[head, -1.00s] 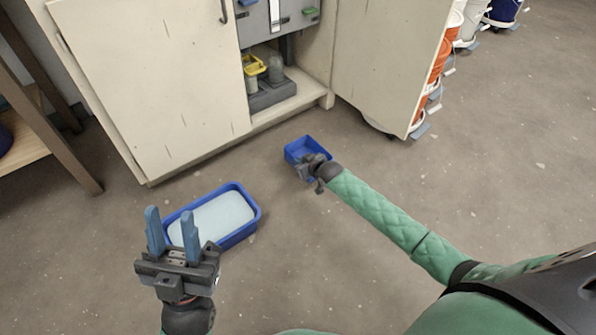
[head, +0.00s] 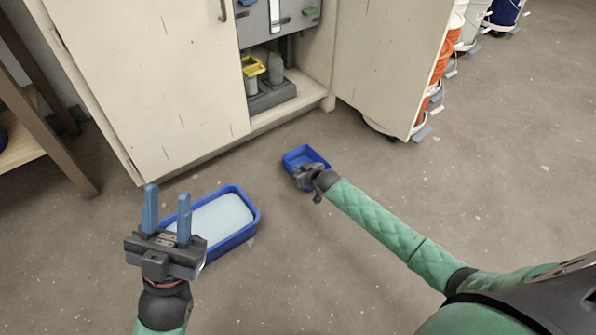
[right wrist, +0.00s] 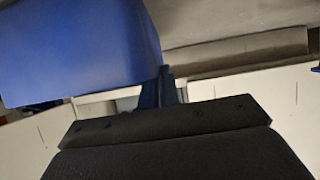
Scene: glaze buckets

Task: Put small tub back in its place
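The small blue tub (head: 307,153) is in front of the open cabinet in the head view, and its inside looks empty. My right gripper (head: 298,172) is at its near side and looks shut on its wall; the fingertips are small and partly hidden. In the right wrist view the tub (right wrist: 80,50) fills the upper left, against the fingers (right wrist: 163,88). I cannot tell how far the tub is above the floor. My left gripper (head: 168,212) is open and empty, its two blue fingers apart and pointing up in the picture.
A larger blue tub (head: 254,222) of pale liquid stands on the floor behind my left gripper. The cabinet (head: 185,75) has a yellow-topped container (head: 252,70) inside; its right door (head: 385,65) stands open. Several buckets (head: 445,58) are at the right. Floor in the middle is clear.

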